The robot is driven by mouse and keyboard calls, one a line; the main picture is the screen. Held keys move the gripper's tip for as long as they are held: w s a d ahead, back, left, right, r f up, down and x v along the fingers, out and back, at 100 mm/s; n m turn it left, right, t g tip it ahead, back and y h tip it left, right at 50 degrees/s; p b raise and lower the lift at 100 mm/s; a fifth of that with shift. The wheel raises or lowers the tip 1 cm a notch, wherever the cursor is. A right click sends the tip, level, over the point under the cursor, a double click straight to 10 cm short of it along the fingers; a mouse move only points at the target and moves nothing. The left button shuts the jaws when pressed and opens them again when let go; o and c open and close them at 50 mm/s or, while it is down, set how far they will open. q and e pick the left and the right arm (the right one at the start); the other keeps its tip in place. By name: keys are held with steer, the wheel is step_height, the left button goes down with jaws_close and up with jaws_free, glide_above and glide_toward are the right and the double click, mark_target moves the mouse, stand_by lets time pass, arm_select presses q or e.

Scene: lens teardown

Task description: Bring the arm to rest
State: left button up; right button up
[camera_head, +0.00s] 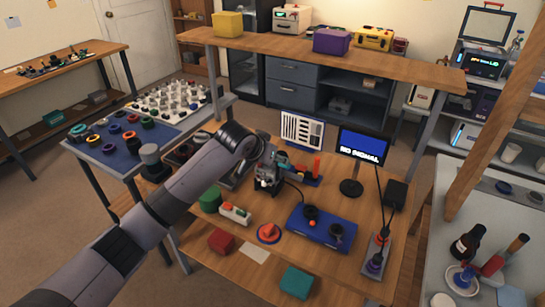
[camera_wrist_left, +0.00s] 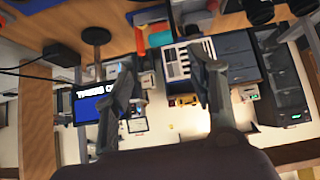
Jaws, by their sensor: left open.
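My left arm (camera_head: 185,190) comes in from the lower left and reaches over the wooden workbench (camera_head: 345,270). My left gripper (camera_head: 268,180) is above the middle of the bench, near a red and teal item behind it. In the left wrist view the two fingers of the gripper (camera_wrist_left: 160,60) are spread apart with nothing between them. That view looks out across the bench and the room upside down. I cannot tell from the head view how high the gripper is over the bench. My right gripper is in neither view.
A side table (camera_head: 120,165) with lens parts is at left. A grey table (camera_head: 450,200) with bottles is at right.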

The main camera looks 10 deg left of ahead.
arm_select(q)
steer(key=s+d+f+g, duration=0.1)
steer(key=s+f, duration=0.6)
steer(key=s, duration=0.3)
steer(key=s+f+g, duration=0.1)
steer(key=s+f, duration=0.6)
steer(key=s, duration=0.4)
steer(key=s+a+f+n+g+y, duration=0.15)
steer(key=s+a, duration=0.45)
steer(key=s, duration=0.6)
steer(key=s+a+f+n+g+y, duration=0.15)
steer(key=s+a, duration=0.45)
steer(key=s, duration=0.6)
step_height(320, 180, down, 24)
steer(key=m+g, duration=0.1)
steer(key=s+a+f+g, duration=0.1)
steer(key=s+a+f, duration=0.1)
steer(key=s+f, duration=1.5)
steer(key=shift+s+f+b, duration=0.3)
steer(key=shift+f+b, duration=0.05)
steer(key=shift+f, duration=0.2)
